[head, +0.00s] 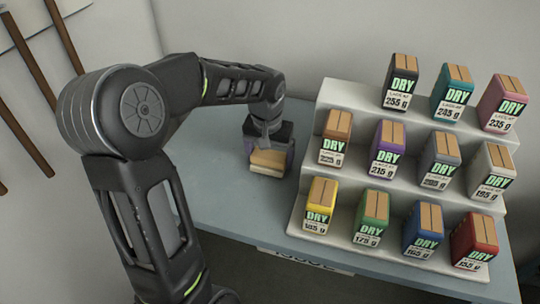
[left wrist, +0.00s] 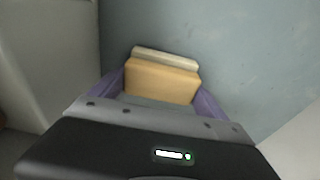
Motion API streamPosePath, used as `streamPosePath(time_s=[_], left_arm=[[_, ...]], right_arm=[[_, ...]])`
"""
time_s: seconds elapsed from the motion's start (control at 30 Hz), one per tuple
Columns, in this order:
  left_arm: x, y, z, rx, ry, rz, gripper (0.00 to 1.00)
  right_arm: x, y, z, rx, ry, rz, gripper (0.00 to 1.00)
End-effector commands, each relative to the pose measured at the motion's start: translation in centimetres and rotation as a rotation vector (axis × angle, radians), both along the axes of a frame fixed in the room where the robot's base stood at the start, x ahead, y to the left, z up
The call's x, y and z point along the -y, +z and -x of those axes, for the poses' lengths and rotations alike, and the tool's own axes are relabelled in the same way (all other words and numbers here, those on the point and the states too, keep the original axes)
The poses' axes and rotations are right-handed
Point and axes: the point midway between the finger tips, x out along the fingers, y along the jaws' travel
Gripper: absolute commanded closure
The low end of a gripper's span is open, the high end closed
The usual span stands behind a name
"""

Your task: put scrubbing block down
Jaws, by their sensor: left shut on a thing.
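My left gripper (head: 270,148) is at the table's left part, in front of the back wall, and points down. It is shut on the scrubbing block (head: 268,162), a tan block with a paler layer. In the left wrist view the tan block (left wrist: 160,82) sits between two purplish fingers, with the pale layer along its far edge. The block is low over the blue-grey table (head: 225,208); I cannot tell whether it touches the top. The gripper hides part of the block. My right gripper is not in view.
A white stepped stand (head: 318,92) fills the table's right side, just right of the gripper. It carries several coloured packs marked DRY, such as a yellow one (head: 320,205) and an orange one (head: 336,138). The table is clear left and in front of the block.

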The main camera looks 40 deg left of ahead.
Motion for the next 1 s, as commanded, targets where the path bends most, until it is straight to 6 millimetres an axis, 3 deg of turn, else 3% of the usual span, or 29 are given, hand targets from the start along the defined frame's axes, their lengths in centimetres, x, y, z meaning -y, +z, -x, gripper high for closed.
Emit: streamPosePath(time_s=[0.1,0.13,0.2,0.3,0.67,0.87,1.0], left_arm=[[0.0,-0.4,0.0,0.000,0.000,0.000,0.84],[0.0,-0.3,0.0,0.000,0.000,0.000,0.12],[0.0,-0.3,0.0,0.000,0.000,0.000,0.07],[0.0,-0.3,0.0,0.000,0.000,0.000,0.00],[0.0,0.3,0.0,0.001,0.000,0.000,0.00],[0.1,3.0,0.3,0.004,0.000,0.000,0.00],[0.3,5.9,0.7,0.005,-0.001,-0.002,0.00]], right_arm=[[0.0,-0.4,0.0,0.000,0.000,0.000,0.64],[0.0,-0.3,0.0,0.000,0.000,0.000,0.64],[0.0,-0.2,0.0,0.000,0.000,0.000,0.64],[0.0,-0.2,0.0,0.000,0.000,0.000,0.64],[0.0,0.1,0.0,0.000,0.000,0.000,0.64],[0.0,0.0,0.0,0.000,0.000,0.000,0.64],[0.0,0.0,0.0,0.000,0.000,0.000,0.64]])
